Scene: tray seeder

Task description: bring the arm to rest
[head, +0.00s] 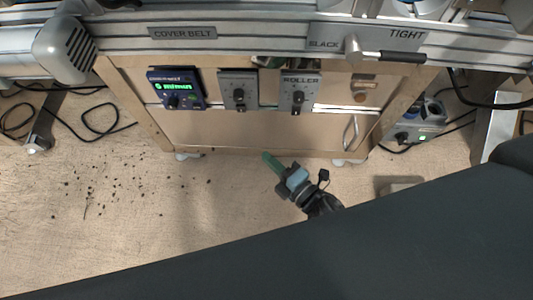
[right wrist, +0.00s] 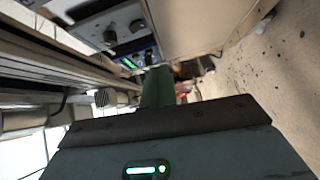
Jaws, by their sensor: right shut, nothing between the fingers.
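My right gripper (head: 268,157) shows in the head view, low in front of the machine's wooden cabinet, with its green fingers pointing up and left. The fingers are together and hold nothing. In the right wrist view the green fingers (right wrist: 157,86) stand closed beyond the dark edge of the gripper body, with the control boxes behind them. I cannot tell from these views whether the fingers touch the cabinet. My left gripper is in neither view.
Cables (head: 95,125) and dark crumbs (head: 125,188) lie on the floor at left.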

